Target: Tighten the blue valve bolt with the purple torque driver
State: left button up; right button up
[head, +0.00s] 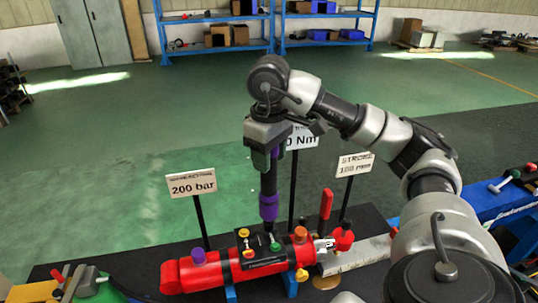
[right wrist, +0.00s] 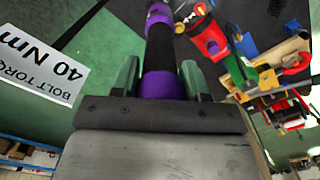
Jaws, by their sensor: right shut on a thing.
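My right gripper (head: 267,152) is shut on the torque driver (head: 268,206), a black shaft with purple bands, held upright. In the right wrist view the driver (right wrist: 161,84) sits between my two green fingers. Its lower end is above the black top plate (head: 262,262) of a red cylinder (head: 214,274); I cannot tell whether it touches. A green knob (head: 275,246) is just below it, with a purple cap (head: 198,256) to the left and an orange cap (head: 300,233) to the right. I cannot make out the blue bolt clearly. My left gripper is out of view.
Signs stand behind the cylinder: "200 bar" (head: 192,184), "Nm" (head: 303,138) partly hidden by my gripper, and a stroke sign (head: 355,164). A red lever (head: 326,204) rises on the right. Another device with small levers (head: 80,283) is at the lower left.

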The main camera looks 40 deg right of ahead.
jog(key=shift+r, duration=0.1)
jog(key=shift+r+p, duration=2.05)
jog(key=shift+r, duration=0.55)
jog(key=shift+f, duration=0.1)
